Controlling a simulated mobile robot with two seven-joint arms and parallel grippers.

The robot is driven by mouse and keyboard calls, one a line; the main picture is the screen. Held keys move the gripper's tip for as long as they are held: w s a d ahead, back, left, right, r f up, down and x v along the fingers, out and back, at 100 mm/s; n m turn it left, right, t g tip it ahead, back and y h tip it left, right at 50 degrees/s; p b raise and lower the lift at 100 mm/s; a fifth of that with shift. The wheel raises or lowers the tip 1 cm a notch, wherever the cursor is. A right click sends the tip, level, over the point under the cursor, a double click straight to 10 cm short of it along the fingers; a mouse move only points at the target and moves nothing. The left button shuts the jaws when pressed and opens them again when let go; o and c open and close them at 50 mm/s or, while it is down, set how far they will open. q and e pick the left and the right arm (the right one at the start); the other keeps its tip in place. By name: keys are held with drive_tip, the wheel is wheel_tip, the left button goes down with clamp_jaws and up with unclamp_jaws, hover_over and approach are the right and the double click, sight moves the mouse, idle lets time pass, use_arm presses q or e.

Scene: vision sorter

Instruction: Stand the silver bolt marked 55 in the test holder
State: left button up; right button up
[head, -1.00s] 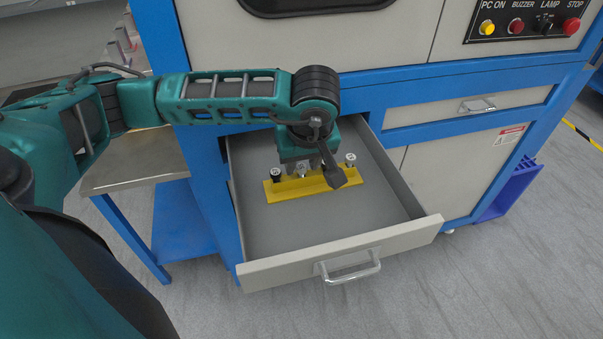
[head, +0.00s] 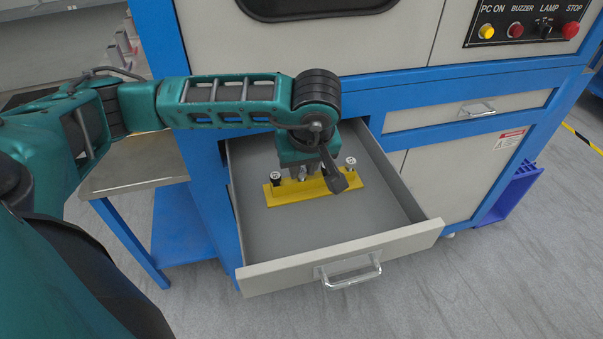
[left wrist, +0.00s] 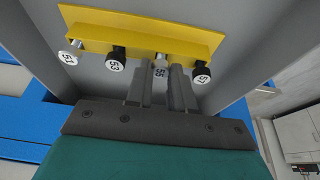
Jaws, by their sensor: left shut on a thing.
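The silver bolt marked 55 (left wrist: 160,72) stands at the yellow holder (left wrist: 110,33) among other bolts. My left gripper (left wrist: 161,68) is shut on this bolt, with one finger on each side of its head. In the head view the yellow holder (head: 285,197) lies in the open drawer, and my left gripper (head: 302,172) points down over its middle. Part of the arm hides some of the holder there. I cannot tell whether the bolt's lower end is still seated in the holder. My right gripper is not in view.
A black bolt marked 53 (left wrist: 116,58) and another black bolt (left wrist: 202,73) flank bolt 55 closely. A silver bolt (left wrist: 69,55) is at the far left. The drawer (head: 340,235) has bare floor around the holder. A metal side table (head: 130,165) stands left of the cabinet.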

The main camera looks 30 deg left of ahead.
sight(302, 173)
use_arm(q)
clamp_jaws()
drive_tip(key=shift+r+p, duration=0.85)
drive_tip(key=shift+r, duration=0.45)
drive_tip(key=shift+r+p, duration=0.85)
drive_tip(key=shift+r, duration=0.65)
drive_tip(key=shift+f, duration=0.1)
